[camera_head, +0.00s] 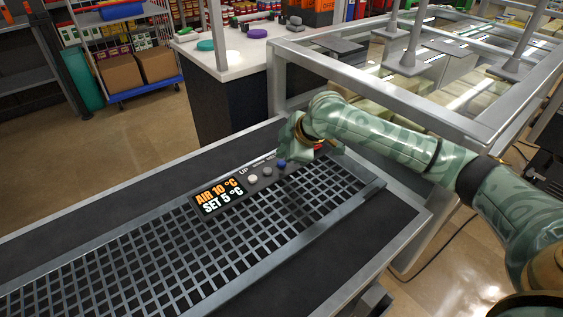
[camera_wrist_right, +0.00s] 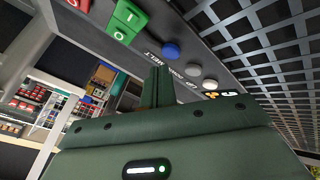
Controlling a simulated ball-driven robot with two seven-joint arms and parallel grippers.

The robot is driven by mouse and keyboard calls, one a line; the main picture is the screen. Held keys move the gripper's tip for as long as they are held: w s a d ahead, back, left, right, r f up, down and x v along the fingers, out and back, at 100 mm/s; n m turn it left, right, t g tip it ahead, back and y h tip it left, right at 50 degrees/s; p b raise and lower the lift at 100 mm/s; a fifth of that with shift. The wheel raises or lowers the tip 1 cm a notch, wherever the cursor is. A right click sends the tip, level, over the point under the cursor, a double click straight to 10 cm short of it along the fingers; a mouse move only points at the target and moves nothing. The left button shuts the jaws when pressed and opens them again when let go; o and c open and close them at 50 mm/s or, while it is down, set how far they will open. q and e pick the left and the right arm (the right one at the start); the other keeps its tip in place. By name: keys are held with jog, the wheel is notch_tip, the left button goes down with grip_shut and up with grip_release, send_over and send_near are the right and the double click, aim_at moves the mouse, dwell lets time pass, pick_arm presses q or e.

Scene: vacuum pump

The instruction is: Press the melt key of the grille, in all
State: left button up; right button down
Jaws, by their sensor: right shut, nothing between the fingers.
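The grille's key panel lies along the far edge of the grille (camera_head: 150,262). The blue melt key (camera_head: 281,164) stands just below my right gripper (camera_head: 290,152) in the head view. In the right wrist view the blue key (camera_wrist_right: 170,51) has the MELT label beside it. My right gripper's fingers (camera_wrist_right: 160,72) are shut and empty, with their tips close to the labels and the blue key. Whether they touch the panel I cannot tell. My left gripper is not in view.
A grey key (camera_wrist_right: 193,70) and a white key (camera_wrist_right: 209,84) sit beside the blue one. On its other side are a green switch (camera_wrist_right: 127,18) and a red one. The display (camera_head: 218,196) reads AIR 10 °C, SET 5 °C. A metal frame (camera_head: 400,100) stands behind my arm.

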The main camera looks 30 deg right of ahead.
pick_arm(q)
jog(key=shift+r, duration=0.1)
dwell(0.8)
pick_arm(e)
jog(key=shift+f+p, duration=0.3)
jog(key=shift+p, duration=0.1)
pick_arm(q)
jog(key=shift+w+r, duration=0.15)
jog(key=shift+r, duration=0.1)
pick_arm(e)
jog(key=shift+f, duration=0.1)
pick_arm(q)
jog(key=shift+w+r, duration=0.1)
pick_arm(e)
jog(key=shift+f, duration=0.4)
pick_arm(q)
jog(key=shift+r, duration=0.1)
pick_arm(e)
jog(key=shift+r+p, duration=0.9)
jog(key=shift+p, duration=0.35)
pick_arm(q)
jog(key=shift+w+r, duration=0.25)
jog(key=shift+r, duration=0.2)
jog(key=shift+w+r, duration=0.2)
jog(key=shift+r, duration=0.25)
pick_arm(e)
jog(key=shift+f, duration=0.15)
